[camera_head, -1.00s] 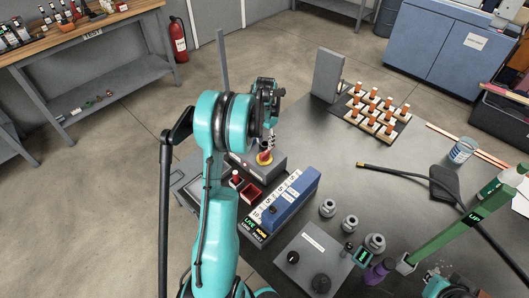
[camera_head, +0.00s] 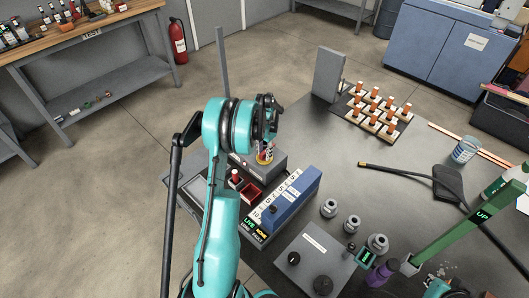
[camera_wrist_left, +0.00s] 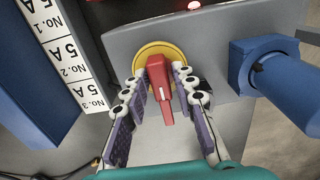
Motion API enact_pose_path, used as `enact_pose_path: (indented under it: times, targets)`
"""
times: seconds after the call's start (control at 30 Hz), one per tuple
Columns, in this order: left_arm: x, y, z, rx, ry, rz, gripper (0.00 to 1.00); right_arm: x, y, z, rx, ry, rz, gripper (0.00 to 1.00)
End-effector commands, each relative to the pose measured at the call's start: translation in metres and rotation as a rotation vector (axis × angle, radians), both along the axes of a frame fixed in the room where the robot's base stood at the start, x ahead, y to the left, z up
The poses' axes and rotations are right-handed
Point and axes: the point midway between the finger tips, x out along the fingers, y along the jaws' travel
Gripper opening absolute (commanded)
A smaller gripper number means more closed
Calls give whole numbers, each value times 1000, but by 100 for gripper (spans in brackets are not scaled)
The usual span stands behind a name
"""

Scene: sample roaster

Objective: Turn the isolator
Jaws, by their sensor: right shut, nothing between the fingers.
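The isolator is a red handle (camera_wrist_left: 160,88) on a round yellow plate (camera_wrist_left: 182,52), set in the face of a grey box. In the head view the yellow plate (camera_head: 265,158) shows only partly behind my left gripper (camera_head: 268,146). In the left wrist view my left gripper (camera_wrist_left: 160,90) has one finger on each side of the red handle, close to it. The fingers look apart; I cannot tell whether either touches the handle. My right gripper (camera_head: 443,272) is shut and empty at the bottom right of the head view, by the green lever.
A blue breaker block (camera_head: 292,198) with white labels stands beside the isolator box. A red bin (camera_head: 250,190) sits close by.

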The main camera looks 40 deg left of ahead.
Motion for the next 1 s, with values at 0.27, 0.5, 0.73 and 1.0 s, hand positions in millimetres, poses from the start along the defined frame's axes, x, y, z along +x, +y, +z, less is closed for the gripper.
enact_pose_path:
  times: [0.27,0.5,0.73,1.0]
  targets:
    - [0,0,0,0,0,1,0,0,0,0,0,0,0,0]
    - [0,0,0,0,0,45,0,0,0,0,0,0,0,0]
    - [0,0,0,0,0,183,0,0,0,0,0,0,0,0]
    - [0,0,0,0,0,430,0,0,0,0,0,0,0,0]
